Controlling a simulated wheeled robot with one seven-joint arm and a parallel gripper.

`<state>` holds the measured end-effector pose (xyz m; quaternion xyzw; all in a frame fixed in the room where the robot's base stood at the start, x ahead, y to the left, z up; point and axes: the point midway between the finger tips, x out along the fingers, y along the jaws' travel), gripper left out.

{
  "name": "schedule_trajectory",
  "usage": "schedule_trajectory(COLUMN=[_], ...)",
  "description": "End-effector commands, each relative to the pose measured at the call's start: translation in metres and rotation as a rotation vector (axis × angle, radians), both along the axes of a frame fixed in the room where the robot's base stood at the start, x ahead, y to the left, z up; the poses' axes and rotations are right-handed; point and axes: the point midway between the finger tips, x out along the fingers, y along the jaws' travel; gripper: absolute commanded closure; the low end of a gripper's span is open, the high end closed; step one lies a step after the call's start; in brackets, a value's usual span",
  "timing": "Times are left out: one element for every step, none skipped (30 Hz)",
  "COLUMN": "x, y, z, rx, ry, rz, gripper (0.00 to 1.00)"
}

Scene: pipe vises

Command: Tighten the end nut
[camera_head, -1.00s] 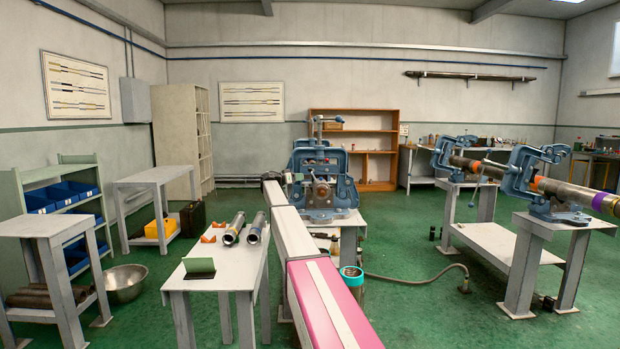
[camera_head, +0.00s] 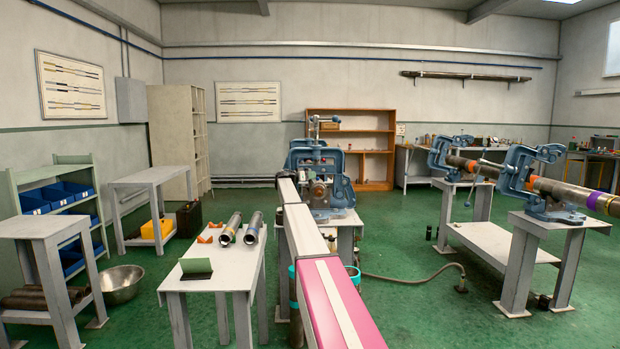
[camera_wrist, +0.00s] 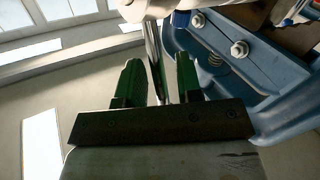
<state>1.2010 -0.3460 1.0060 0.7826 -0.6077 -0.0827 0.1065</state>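The blue vise (camera_head: 340,190) stands on a bench at the middle of the head view, with a tall upright screw at its top. My arm reaches towards it and my gripper is not clearly seen there. In the wrist view my gripper (camera_wrist: 159,75) has two green fingers spread apart. A thin shiny metal bar (camera_wrist: 153,45) shows between them, with gaps visible on both sides. Blue vise body (camera_wrist: 225,60) with bolt heads fills the right of the wrist view. I cannot make out the end nut for certain; a pale metal part (camera_wrist: 150,8) lies at the top edge.
Two more blue vises (camera_head: 540,180) hold a long pipe at the right. A small table (camera_head: 205,282) at front left carries two short pipes (camera_head: 241,229). A steel bowl (camera_head: 121,284) and a hose (camera_head: 415,278) lie on the floor. Green floor is open at the right front.

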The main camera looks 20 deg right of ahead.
Motion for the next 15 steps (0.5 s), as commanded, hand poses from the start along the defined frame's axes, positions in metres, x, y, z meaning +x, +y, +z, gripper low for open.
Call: schedule_trajectory(x=[0.0,-0.0001,-0.0001,-0.0001,-0.0001,-0.0001,-0.0001,-0.0001,-0.0002,-0.0002,-0.0004,-0.0006,-0.0007,-0.0009,-0.0014], y=[0.0001,0.0001,0.0001,0.0001,0.0001,0.0001,0.0001,0.0001,-0.0002,-0.0004,-0.0007,-0.0013,-0.0019,-0.0026,-0.0039], z=[0.0,0.0,0.0,-0.0001,-0.0001,-0.0001,0.0,0.0,0.0002,0.0003,0.0006,0.0008,0.001,0.0015,0.0022], rx=[0.0,0.0,0.0,0.0,0.0,0.0,0.0,0.001,0.002,0.005,0.008,0.015,0.022,0.029,0.041], ry=[0.0,0.0,0.0,0.0,0.0,0.0,0.0,0.0,0.0,-0.002,-0.002,-0.004,-0.006,-0.008,-0.012], rz=[0.0,0.0,0.0,0.0,0.0,0.0,0.0,0.0,-0.001,0.0,0.0,-0.001,0.0,-0.001,-0.001], gripper=[0.85,0.95,1.0,1.0,1.0,1.0,1.0,1.0,1.0,1.0,1.0,1.0,1.0,1.0,1.0])
